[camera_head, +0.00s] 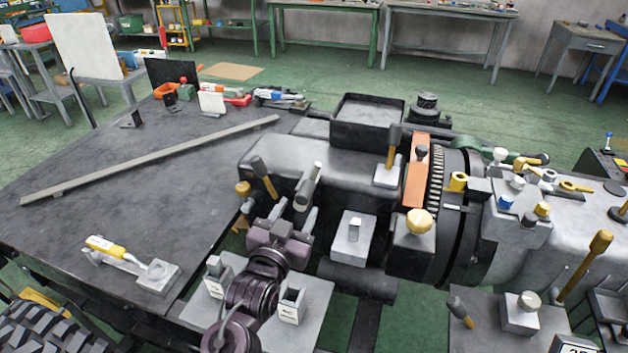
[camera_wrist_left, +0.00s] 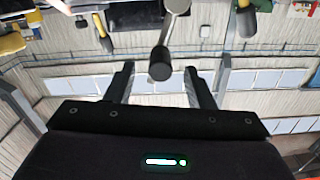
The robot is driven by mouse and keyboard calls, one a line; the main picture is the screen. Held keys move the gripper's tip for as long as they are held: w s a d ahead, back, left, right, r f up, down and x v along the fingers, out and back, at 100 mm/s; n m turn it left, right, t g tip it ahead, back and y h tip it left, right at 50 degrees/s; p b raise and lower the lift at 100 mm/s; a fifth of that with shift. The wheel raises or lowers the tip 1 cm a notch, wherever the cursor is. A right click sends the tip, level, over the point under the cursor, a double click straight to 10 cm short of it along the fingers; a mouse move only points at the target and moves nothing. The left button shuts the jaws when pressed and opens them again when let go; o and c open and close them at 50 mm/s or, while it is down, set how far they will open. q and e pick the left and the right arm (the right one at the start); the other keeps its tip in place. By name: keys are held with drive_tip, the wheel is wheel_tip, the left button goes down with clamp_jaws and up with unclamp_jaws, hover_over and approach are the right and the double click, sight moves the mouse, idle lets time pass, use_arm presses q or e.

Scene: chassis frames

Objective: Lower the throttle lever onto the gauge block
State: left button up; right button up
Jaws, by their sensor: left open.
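A lever with a thick grey grip and a pale tip, which I take for the throttle lever (camera_head: 308,186), stands tilted on the dark chassis housing. In the left wrist view its dark round grip end (camera_wrist_left: 160,66) lies between the fingers. My left gripper (camera_head: 294,212) is open, its two fingers on either side of the grip, with visible gaps in the wrist view. A light metal block with a small raised piece (camera_head: 351,240), perhaps the gauge block, sits right of the gripper; I cannot be sure. My right gripper is out of view.
A yellow lever with a black grip (camera_head: 263,177) stands close left of the gripper. Another lever on a pale block (camera_head: 391,150), an orange plate (camera_head: 416,172) and a brass knob (camera_head: 419,221) stand to the right.

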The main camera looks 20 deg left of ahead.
sight(301, 200)
use_arm(q)
drive_tip(key=shift+w+r, duration=0.2)
drive_tip(key=shift+w, duration=0.1)
drive_tip(key=w+p, duration=0.1)
drive_tip(key=w, duration=0.2)
drive_tip(key=shift+w+r, duration=0.1)
drive_tip(key=shift+r, duration=0.1)
drive_tip(key=shift+w+d+f, duration=0.1)
drive_tip(key=shift+w+f, duration=0.1)
drive_tip(key=shift+w, duration=1.15)
drive_tip(key=c, duration=0.4)
clamp_jaws()
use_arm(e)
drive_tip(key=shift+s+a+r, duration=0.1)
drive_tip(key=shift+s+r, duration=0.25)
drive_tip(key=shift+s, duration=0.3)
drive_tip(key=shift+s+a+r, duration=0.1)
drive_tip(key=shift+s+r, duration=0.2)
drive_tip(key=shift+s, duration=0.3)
